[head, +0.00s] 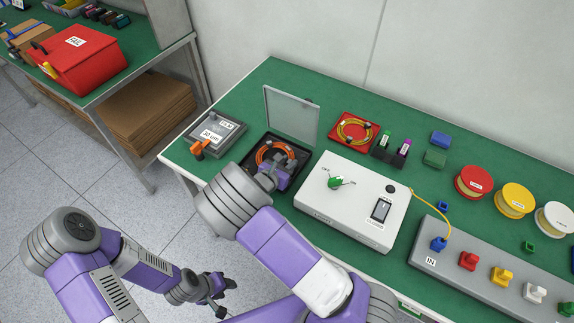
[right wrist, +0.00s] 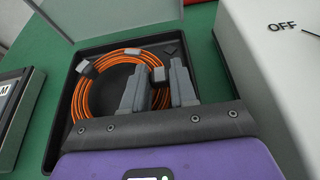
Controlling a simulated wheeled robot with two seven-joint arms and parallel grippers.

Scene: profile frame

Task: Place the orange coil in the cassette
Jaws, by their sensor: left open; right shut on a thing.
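The orange coil (head: 270,153) lies inside the open black cassette (head: 248,168), whose clear lid (head: 291,112) stands up at the back. In the right wrist view the coil (right wrist: 104,66) sits within the walls of the cassette (right wrist: 70,110). My right gripper (head: 285,170) reaches into the cassette; in the right wrist view its fingers (right wrist: 157,82) are shut on the coil's near right side. My left gripper (head: 218,284) is open and empty, low over the floor in front of the bench.
A white box (head: 350,190) with a green knob stands right of the cassette. A grey case (head: 218,132) with an orange clip is at left. A red tray (head: 354,132) with a yellow coil, spools and a grey connector strip (head: 480,270) lie further right.

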